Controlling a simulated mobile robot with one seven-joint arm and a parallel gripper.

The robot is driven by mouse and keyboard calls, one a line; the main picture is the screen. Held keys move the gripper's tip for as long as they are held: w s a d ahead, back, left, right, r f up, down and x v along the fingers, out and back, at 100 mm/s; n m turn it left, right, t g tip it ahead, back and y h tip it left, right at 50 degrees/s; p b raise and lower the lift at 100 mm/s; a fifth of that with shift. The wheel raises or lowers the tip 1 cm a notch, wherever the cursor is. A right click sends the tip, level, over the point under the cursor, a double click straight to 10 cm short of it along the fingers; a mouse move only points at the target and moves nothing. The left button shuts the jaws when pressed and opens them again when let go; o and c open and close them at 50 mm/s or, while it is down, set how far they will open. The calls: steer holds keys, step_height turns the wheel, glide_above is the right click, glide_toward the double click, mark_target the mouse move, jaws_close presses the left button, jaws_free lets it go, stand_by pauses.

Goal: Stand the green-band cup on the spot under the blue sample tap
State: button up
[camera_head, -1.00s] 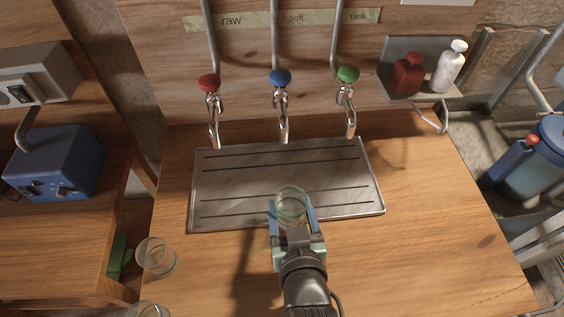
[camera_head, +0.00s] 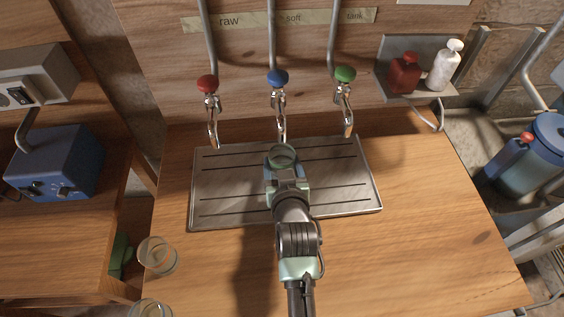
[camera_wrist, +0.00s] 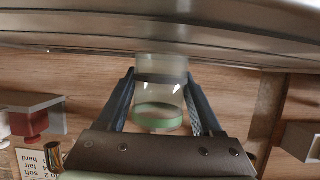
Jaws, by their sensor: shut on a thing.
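My gripper (camera_head: 284,172) is shut on a clear cup (camera_head: 282,155), above the back middle of the metal drip tray. The wrist view shows the cup (camera_wrist: 160,85) between both fingers, with a green band (camera_wrist: 158,116) and a dark band around it. That view looks upside down; the cup's other end is close to the tray (camera_wrist: 120,30), and I cannot tell if they touch. The blue sample tap (camera_head: 278,78) is the middle one; its spout ends right behind the cup. The spot beneath it is hidden by the cup and gripper.
A red tap (camera_head: 207,83) and a green tap (camera_head: 344,75) flank the blue one. The drip tray (camera_head: 230,215) is otherwise bare. Two other clear cups (camera_head: 158,256) stand at the table's front left. A red bottle (camera_head: 404,74) and a white bottle (camera_head: 445,66) sit on a shelf at right.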

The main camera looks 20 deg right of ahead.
steer(key=shift+f, duration=0.2)
steer(key=o, duration=1.5)
steer(key=shift+r, duration=0.25)
steer(key=shift+s+a, duration=0.1)
steer(key=shift+s, duration=0.25)
steer(key=v, duration=1.1)
steer(key=shift+s+r, duration=0.1)
